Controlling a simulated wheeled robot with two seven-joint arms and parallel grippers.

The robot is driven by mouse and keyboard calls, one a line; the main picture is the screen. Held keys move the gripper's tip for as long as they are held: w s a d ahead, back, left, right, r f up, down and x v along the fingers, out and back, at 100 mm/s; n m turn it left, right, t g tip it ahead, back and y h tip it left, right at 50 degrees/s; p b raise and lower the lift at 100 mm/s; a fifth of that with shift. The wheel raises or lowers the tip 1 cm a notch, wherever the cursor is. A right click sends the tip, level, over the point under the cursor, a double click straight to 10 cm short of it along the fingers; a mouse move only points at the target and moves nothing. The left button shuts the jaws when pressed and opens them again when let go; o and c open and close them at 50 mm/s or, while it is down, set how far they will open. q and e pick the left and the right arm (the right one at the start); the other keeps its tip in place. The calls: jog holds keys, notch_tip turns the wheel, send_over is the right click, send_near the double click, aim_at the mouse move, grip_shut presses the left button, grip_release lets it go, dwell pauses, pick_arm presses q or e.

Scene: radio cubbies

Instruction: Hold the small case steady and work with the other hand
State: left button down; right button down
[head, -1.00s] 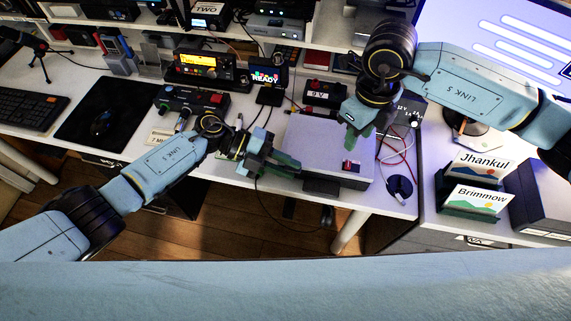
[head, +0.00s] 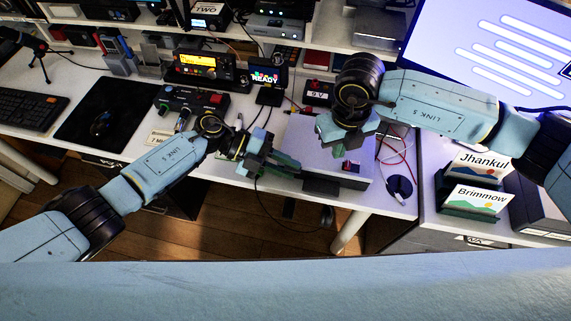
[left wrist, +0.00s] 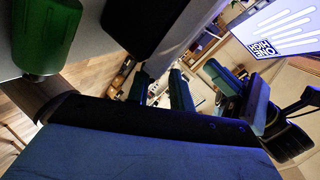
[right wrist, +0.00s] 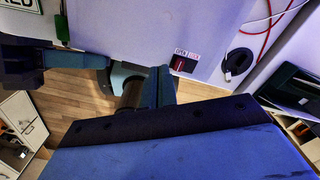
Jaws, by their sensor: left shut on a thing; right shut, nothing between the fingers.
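The small case (head: 305,138) is a pale grey-lavender box at the front edge of the white desk. A small red and black fitting (head: 352,168) is near its front right corner; it also shows in the right wrist view (right wrist: 183,63). My left gripper (head: 279,163) is shut on the case at its left front side. My right gripper (head: 345,143) is shut and empty above the right part of the case. In the right wrist view its fingers (right wrist: 160,87) are together near the case's edge. Whether they touch the case is unclear.
Coloured cables (head: 396,142) and a dark round object (head: 399,187) lie right of the case. Name cards (head: 478,200) stand further right. A control box (head: 192,102), a radio (head: 206,68) and a small screen (head: 268,77) stand behind on the left. Open floor lies before the desk.

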aim_at(345, 164)
pick_arm(q)
jog(key=shift+a+f, duration=0.1)
jog(key=shift+f, duration=0.05)
pick_arm(e)
jog(key=shift+f, duration=1.2)
jog(key=shift+f, duration=0.85)
dwell(1.6)
jog(key=shift+r, duration=0.15)
dwell(0.5)
jog(key=shift+s+d, duration=0.15)
jog(key=shift+d, duration=0.45)
jog(key=shift+s+d, duration=0.15)
jog(key=shift+d, duration=0.45)
dwell(0.5)
notch_tip(345, 164, up, 7)
jog(key=a, duration=0.1)
dwell(1.1)
jog(key=shift+w, duration=0.1)
pick_arm(q)
jog(key=c, duration=1.2)
grip_release()
